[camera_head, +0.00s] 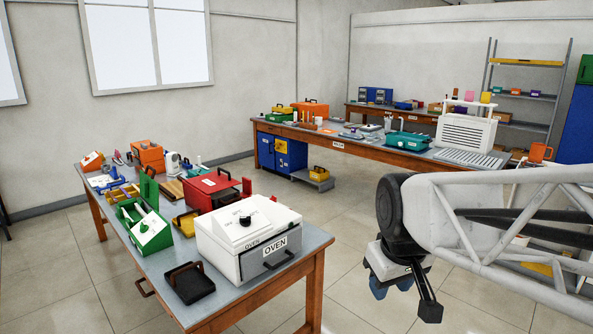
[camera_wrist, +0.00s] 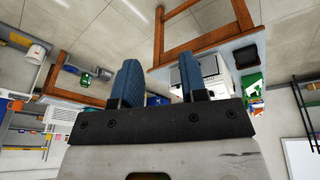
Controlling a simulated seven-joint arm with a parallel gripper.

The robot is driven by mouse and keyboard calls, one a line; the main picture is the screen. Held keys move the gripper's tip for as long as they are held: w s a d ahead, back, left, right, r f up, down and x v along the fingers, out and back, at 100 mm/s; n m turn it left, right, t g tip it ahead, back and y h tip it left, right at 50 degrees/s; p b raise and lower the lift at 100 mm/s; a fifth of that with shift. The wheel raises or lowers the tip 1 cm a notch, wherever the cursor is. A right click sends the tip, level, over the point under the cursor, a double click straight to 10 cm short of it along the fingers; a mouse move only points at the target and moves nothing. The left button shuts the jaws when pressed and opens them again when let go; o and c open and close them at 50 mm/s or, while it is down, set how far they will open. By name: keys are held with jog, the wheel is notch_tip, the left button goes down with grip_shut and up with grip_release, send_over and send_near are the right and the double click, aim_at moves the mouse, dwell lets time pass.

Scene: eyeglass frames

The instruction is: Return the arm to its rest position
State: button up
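My gripper (camera_head: 392,285) hangs in front of my raised arm at the right of the head view, over open floor and clear of the tables. In the wrist view my gripper (camera_wrist: 160,78) shows two blue fingers standing apart with a gap between them. Nothing is held in the gap, so it is open and empty. No eyeglass frames can be made out in either view.
The near table (camera_head: 262,300) holds a white oven (camera_head: 240,235), a black tray (camera_head: 190,282), a red box (camera_head: 212,190) and a green toolbox (camera_head: 147,228). A long bench (camera_head: 360,143) runs behind. Bare floor (camera_head: 345,220) lies between the near table and my arm.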

jog(key=s+d+f+m, duration=0.1)
jog(key=s+f+m, duration=0.1)
jog(key=s, duration=0.3)
jog(key=s+d+f+m, duration=0.1)
jog(key=s+f, duration=0.1)
jog(key=s, duration=0.3)
jog(key=shift+s+d+m, duration=0.25)
jog(key=shift+m, duration=0.15)
